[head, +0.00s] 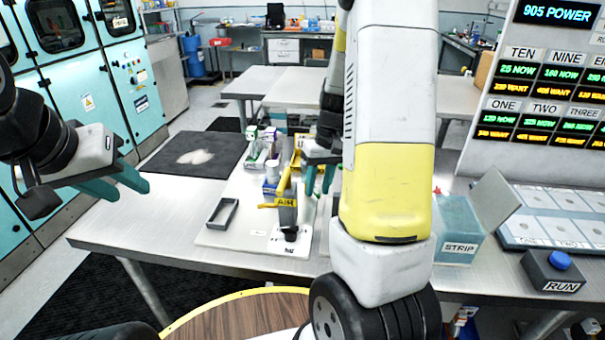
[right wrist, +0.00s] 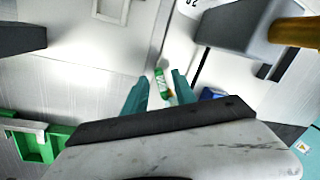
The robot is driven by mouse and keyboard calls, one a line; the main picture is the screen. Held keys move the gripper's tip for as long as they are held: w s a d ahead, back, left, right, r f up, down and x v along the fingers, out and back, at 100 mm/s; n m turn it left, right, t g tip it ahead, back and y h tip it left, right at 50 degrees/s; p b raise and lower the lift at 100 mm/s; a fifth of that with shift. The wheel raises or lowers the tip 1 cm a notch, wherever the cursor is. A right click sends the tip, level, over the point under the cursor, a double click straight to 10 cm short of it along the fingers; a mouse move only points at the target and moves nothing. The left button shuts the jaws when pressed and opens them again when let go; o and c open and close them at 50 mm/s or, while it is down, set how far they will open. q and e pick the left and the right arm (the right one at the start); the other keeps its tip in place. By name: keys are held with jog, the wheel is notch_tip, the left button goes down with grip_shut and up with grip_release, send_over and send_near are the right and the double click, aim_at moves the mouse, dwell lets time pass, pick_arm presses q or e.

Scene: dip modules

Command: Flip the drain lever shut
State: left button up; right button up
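A yellow lever marked AIR (head: 284,203) sits on a grey device on the white board. Below it is a small black fitting (head: 291,234) with a label too small to read. I cannot tell which part is the drain lever. My right gripper (head: 320,180) is just right of the yellow uprights, fingers pointing down and apart. In the right wrist view its teal fingers (right wrist: 160,95) are open, with a small green and white item (right wrist: 162,85) showing beyond the gap. My left gripper (head: 118,185) hangs at the left, open and empty, away from the board.
A grey open frame (head: 222,213) lies on the board (head: 236,240). A teal STRIP bin (head: 458,228) and a RUN button box (head: 555,270) are at right. My right arm hides part of the table.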

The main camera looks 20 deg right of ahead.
jog(key=shift+c, duration=0.4)
grip_shut()
jog(key=shift+a, duration=0.1)
jog(key=shift+s+a+m, duration=0.15)
jog(key=shift+a+m, duration=0.15)
jog(key=shift+m, duration=0.8)
jog(key=shift+o, duration=0.4)
grip_release()
